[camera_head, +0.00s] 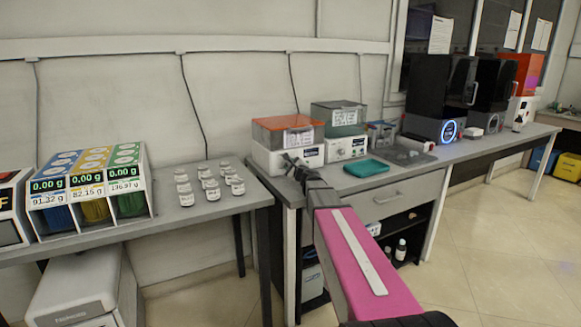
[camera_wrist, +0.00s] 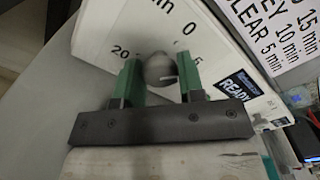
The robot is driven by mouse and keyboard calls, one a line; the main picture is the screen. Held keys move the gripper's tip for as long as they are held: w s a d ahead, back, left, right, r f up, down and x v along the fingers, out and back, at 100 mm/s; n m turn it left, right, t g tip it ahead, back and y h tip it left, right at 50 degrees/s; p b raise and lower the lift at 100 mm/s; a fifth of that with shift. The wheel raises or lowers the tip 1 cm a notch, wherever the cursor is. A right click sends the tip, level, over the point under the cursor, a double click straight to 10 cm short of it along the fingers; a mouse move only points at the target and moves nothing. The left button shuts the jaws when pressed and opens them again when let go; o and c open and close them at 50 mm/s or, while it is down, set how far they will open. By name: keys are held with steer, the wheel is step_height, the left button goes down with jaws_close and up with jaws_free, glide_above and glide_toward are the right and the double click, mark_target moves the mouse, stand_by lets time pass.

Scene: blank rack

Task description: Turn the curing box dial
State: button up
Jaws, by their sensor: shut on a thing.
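The curing box with the orange lid (camera_head: 287,132) stands on the bench, its white base below. My gripper (camera_head: 294,161) is at the front of that base and hides part of it. In the wrist view the round grey dial (camera_wrist: 160,68) sits on the white front panel (camera_wrist: 112,30), with the numbers 0, 5 and 20 around it. My gripper (camera_wrist: 161,82) has its two green fingers shut on the dial, one on each side. A small light mark shows on the dial's right side.
A second box with a grey-green lid (camera_head: 338,117) stands close to the right. A teal tray (camera_head: 366,168) lies on the bench in front of it. Small white jars (camera_head: 209,188) and a dispenser rack (camera_head: 90,190) are on the left table. A dark machine (camera_head: 437,95) stands further right.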

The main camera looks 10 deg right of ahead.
steer(key=m, duration=0.4)
steer(key=shift+m, duration=0.3)
steer(key=m, duration=0.3)
steer(key=shift+m, duration=0.4)
steer(key=m, duration=1.3)
steer(key=shift+m, duration=0.3)
steer(key=m, duration=0.5)
steer(key=shift+m, duration=0.3)
steer(key=o, duration=0.9)
